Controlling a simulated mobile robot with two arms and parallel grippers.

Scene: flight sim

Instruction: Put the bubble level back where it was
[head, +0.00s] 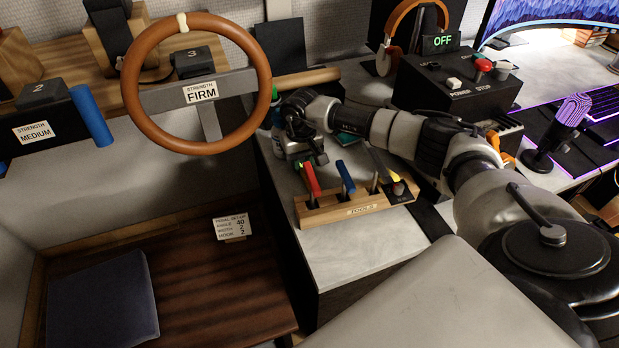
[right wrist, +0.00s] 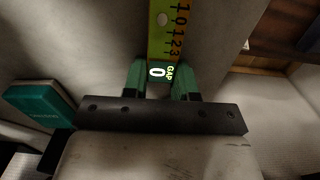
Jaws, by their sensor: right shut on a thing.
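My right gripper (head: 300,163) is above the back left end of the wooden tool rack (head: 338,209). In the right wrist view, its green fingers (right wrist: 161,85) are shut on a yellow bar (right wrist: 165,30) with a number scale and a "GAP 0" label at its near end. I cannot tell if this bar is the bubble level. The rack, marked "TOOLS", holds a red-handled tool (head: 310,179), a blue-handled tool (head: 345,177) and other tools at its right end. My left gripper is not in view.
A steering wheel (head: 130,80) marked "FIRM" stands left of my right gripper. A black control box (head: 453,95) with buttons and a microphone (head: 561,130) are at right. A teal box (right wrist: 40,105) lies left in the wrist view. The counter's front left is bare.

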